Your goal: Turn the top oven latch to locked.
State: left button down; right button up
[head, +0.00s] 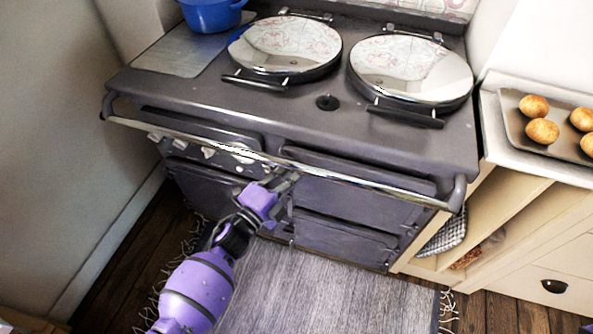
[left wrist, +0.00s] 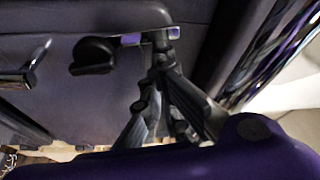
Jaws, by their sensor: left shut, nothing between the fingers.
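The dark range cooker (head: 390,195) has its oven doors on the front below a chrome rail (head: 405,192). My left gripper (head: 290,178) is at the front, just below the rail and near the inner edge of the upper right door. In the left wrist view its fingers (left wrist: 160,48) are shut and empty. Their tips are in front of a shiny metal piece (left wrist: 130,39), partly hiding it. A black rounded knob (left wrist: 93,56) is beside that piece, left of the tips. Contact with the latch parts cannot be told. The latch is hidden in the head view. My right gripper is out of view.
The rail (left wrist: 268,50) runs close to the gripper's right in the wrist view. Another metal handle (left wrist: 25,75) is at its left. Two chrome lids (head: 285,45) and a blue pot (head: 212,14) are on top. A potato tray (head: 512,125) is on the right counter.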

aim_at(282, 151)
pick_arm(q)
jog(key=n, duration=0.1)
jog(key=a+n+t+b, duration=0.1)
jog(key=n, duration=0.1)
jog(key=a+n+t+b, duration=0.1)
jog(key=n, duration=0.1)
jog(key=shift+w+a, duration=0.2)
jog(key=shift+w, duration=0.15)
jog(key=n, duration=0.1)
jog(key=a+n+b, duration=0.1)
jog(key=n+t+y, duration=0.1)
jog(key=shift+w+a, duration=0.2)
jog(key=shift+w, duration=0.05)
jog(key=n, duration=0.1)
jog(key=a+n+b, duration=0.1)
jog(key=n+t+y, duration=0.1)
jog(key=n, duration=0.1)
jog(key=shift+w+a+f, duration=0.15)
jog(key=shift+w+f, duration=0.05)
jog(key=shift+f, duration=0.1)
jog(key=n, duration=0.1)
jog(key=n+b, duration=0.1)
jog(key=a+n+t+y, duration=0.1)
jog(key=shift+w+a+f+n, duration=0.1)
jog(key=shift+w+f+n, duration=0.15)
jog(key=shift+f+n, duration=0.1)
jog(key=shift+a+f+n+y+b, duration=0.1)
jog(key=shift+a+n+y+b, duration=0.1)
jog(key=shift+n+y+b, duration=0.25)
